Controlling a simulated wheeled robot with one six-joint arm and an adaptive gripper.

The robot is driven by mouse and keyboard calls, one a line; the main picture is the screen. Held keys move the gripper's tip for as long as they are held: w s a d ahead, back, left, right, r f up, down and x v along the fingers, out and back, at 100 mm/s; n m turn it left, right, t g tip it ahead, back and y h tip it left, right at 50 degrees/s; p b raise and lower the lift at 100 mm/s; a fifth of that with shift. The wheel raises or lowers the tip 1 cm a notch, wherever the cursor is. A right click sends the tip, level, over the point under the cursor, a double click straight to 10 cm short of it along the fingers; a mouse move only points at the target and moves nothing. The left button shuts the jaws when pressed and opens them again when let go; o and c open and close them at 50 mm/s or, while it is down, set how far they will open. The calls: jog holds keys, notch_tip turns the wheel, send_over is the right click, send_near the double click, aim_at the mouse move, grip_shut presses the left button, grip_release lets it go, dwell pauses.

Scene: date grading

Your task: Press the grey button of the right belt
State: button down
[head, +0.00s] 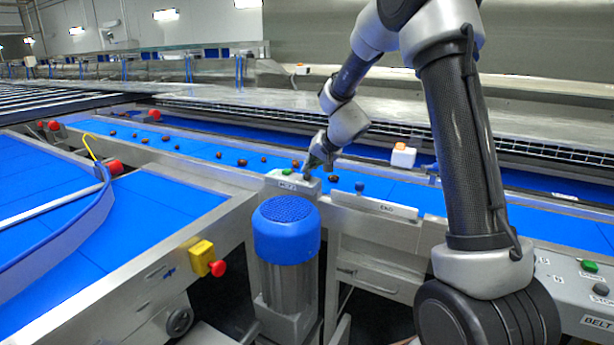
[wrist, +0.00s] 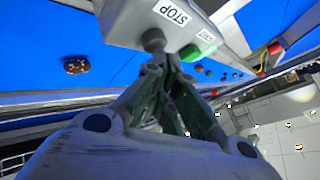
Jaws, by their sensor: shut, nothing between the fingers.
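My gripper (head: 313,167) is shut and empty, pointing down at a small grey control box (head: 292,185) beside the blue belt. In the wrist view its fingertips (wrist: 160,66) are at the grey button (wrist: 153,40) beside the STOP label, overlapping its lower edge. I cannot tell whether they touch it or whether it is pressed in. A green button (wrist: 190,53) sits next to it on the box. In the head view the green button (head: 287,172) shows, and the grey button is mostly hidden by the fingers.
A blue-topped motor (head: 286,232) stands in front of the box. A yellow-based red emergency button (head: 216,267) is at left. Several dates (head: 220,155) lie on the long blue belt (head: 400,189). Another panel (head: 575,300) with green and grey buttons, labelled BELT, is at lower right.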

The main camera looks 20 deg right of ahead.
jog(key=shift+f, duration=0.35)
jog(key=shift+r, duration=0.15)
dwell(0.4)
jog(key=shift+r, duration=0.75)
jog(key=shift+r, duration=2.5)
